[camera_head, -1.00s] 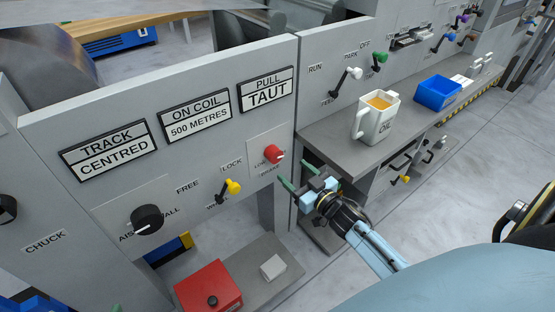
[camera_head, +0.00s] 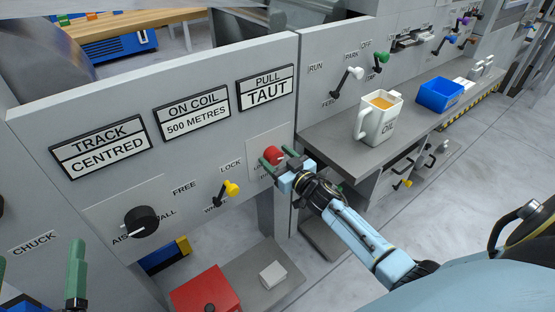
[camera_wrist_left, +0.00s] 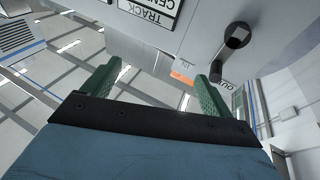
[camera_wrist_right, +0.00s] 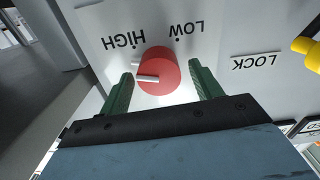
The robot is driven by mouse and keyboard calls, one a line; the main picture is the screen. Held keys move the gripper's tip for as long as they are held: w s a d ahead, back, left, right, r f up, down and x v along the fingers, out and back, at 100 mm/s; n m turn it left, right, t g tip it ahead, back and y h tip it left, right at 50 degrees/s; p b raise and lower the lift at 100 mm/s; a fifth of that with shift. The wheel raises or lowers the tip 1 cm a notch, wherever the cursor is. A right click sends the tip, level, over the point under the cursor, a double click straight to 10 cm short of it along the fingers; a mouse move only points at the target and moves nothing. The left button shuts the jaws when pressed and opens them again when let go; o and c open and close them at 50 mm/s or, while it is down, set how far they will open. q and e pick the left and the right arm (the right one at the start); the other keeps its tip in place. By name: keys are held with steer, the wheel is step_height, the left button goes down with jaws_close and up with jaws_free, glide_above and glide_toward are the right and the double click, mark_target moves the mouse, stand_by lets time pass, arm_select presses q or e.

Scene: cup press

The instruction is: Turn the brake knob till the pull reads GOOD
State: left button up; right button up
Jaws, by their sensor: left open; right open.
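The red brake knob (camera_head: 274,154) sits on a pale plate on the grey panel. In the right wrist view the knob (camera_wrist_right: 157,71) has a white pointer mark, with HIGH and LOW labels around it. The pull sign (camera_head: 266,88) reads TAUT. My right gripper (camera_head: 279,161) is open at the knob. Its green fingers (camera_wrist_right: 159,84) stand on either side of the knob's near part; I cannot tell whether they touch it. My left gripper (camera_head: 38,272) is open and empty at the lower left, below the CHUCK label.
A yellow lever (camera_head: 231,188) and a black knob (camera_head: 141,221) are left of the red knob. An oil jug (camera_head: 377,120) and a blue bin (camera_head: 439,93) stand on the right shelf. A red box (camera_head: 206,289) sits below.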

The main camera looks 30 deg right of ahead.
steer(key=c, duration=1)
steer(key=shift+o, duration=0.2)
steer(key=shift+a+n+p, duration=0.1)
steer(key=shift+n+p, duration=0.35)
steer(key=shift+n, duration=1.15)
arm_select(q)
steer(key=shift+w+a+f+g+y, duration=0.15)
steer(key=shift+f+g, duration=0.35)
steer(key=shift+f, duration=0.25)
steer(key=shift+a+f+g+y, duration=0.1)
steer(key=shift+f+g+y, duration=0.1)
steer(key=shift+f+g, duration=0.45)
steer(key=shift+w+a+f+g+y, duration=0.15)
steer(key=shift+f+g, duration=0.2)
steer(key=shift+f, duration=0.55)
arm_select(e)
steer(key=shift+n, duration=1.5)
arm_select(q)
steer(key=shift+s, duration=0.1)
arm_select(e)
steer(key=shift+f, duration=0.1)
steer(key=o, duration=1)
steer(key=shift+c, duration=0.2)
